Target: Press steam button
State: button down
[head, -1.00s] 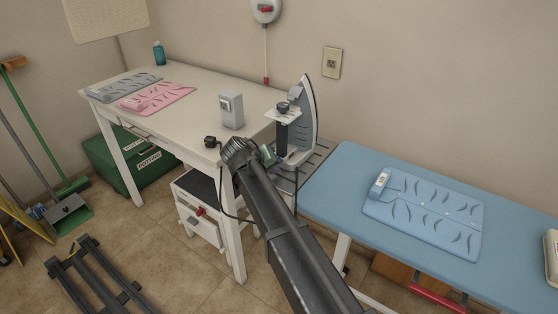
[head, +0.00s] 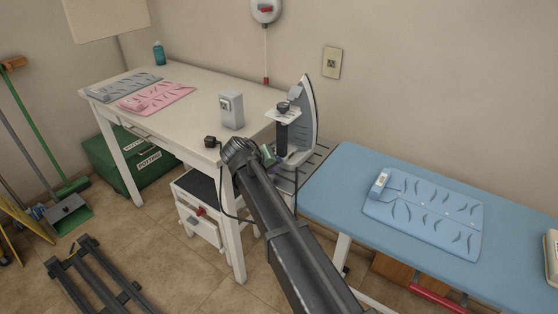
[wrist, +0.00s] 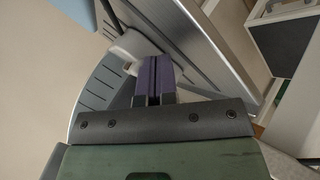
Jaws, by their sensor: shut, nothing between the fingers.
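The iron (head: 307,118) stands upright on its heel, with its grey soleplate toward the right in the head view. A dark knob (head: 283,106) and a dark handle (head: 281,136) show on its near side. I cannot make out which part is the steam button. My gripper (head: 274,160) is low beside the iron's handle, at the end of my arm; its fingertips are hard to see there. In the wrist view my gripper (wrist: 153,82) shows purple fingers shut together and empty, close to grey and white surfaces. I cannot tell whether they touch anything.
The iron stands on a slatted grey rest (head: 318,152) between the white table (head: 165,110) and the blue ironing board (head: 345,175). A grey box (head: 231,110) and a black plug (head: 211,142) are near the table's front edge. A folded blue shirt (head: 425,210) lies on the board.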

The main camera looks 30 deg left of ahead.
dwell(0.4)
jog(key=shift+w, duration=0.45)
jog(key=shift+s, duration=0.5)
jog(key=s, duration=0.6)
